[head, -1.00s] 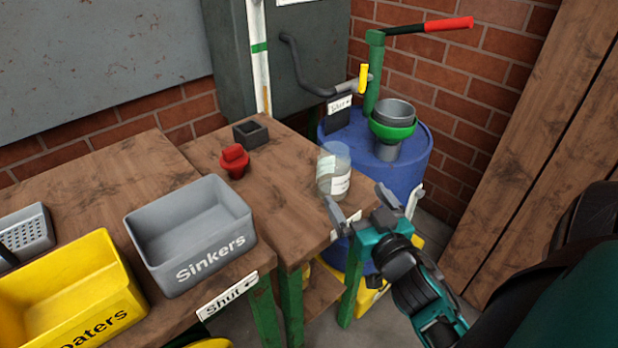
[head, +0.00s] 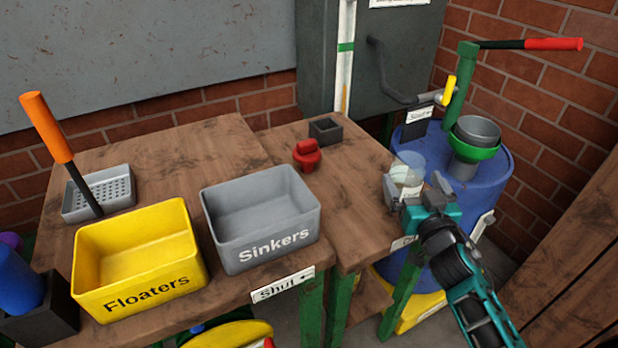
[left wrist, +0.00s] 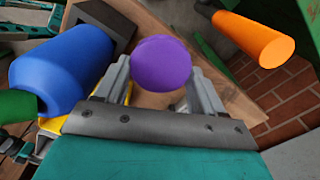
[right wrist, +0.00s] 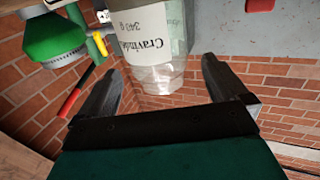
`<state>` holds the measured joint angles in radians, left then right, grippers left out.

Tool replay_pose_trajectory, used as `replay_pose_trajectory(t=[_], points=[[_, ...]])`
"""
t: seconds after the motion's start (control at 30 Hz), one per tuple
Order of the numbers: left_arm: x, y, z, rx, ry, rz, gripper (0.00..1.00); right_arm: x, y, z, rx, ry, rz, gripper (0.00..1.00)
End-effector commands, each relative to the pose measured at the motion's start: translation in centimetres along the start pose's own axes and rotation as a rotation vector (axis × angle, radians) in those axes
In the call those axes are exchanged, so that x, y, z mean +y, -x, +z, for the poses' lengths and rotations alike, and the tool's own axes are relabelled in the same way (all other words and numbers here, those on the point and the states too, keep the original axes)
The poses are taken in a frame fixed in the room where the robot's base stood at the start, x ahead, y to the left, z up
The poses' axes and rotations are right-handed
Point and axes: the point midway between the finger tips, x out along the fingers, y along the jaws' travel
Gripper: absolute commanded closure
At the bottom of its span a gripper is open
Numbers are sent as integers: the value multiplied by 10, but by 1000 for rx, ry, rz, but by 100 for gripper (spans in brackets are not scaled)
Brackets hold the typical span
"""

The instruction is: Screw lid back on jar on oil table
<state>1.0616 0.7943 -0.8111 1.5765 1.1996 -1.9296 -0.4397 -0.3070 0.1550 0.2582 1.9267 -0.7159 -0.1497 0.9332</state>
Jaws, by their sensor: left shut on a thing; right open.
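The clear jar (head: 408,172) with a white label stands upright at the right end of the wooden table, partly hidden by my right gripper (head: 418,192). No lid shows clearly on its top. In the right wrist view the jar (right wrist: 150,40) lies between and beyond the open fingers of the right gripper (right wrist: 160,85); contact cannot be told. In the left wrist view my left gripper (left wrist: 160,85) is shut on a purple round thing (left wrist: 162,62); whether this is the lid's knob cannot be told. A red knobbed piece (head: 307,155) stands on the table left of the jar.
A grey Sinkers bin (head: 262,230) and yellow Floaters bin (head: 150,280) stand left. A dark square holder (head: 325,129) sits behind the red piece. A blue drum (head: 470,200) with pump and funnel stands right. An orange-handled tool (head: 50,128) rises from a perforated tray (head: 112,193).

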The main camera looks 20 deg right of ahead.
Motion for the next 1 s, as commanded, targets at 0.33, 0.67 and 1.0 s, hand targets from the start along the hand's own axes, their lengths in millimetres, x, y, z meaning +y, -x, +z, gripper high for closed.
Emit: replay_pose_trajectory(t=[0.33, 0.67, 1.0], points=[[0, -1, 0, 0, 0, 0, 59, 2, -31, 0, 0, 1, 0, 0], [0, -1, 0, 0, 0, 0, 59, 2, -30, 1, -1, 0, 1, 7], [0, -1, 0, 0, 0, 0, 59, 2, -30, 1, -1, 0, 1, 39]])
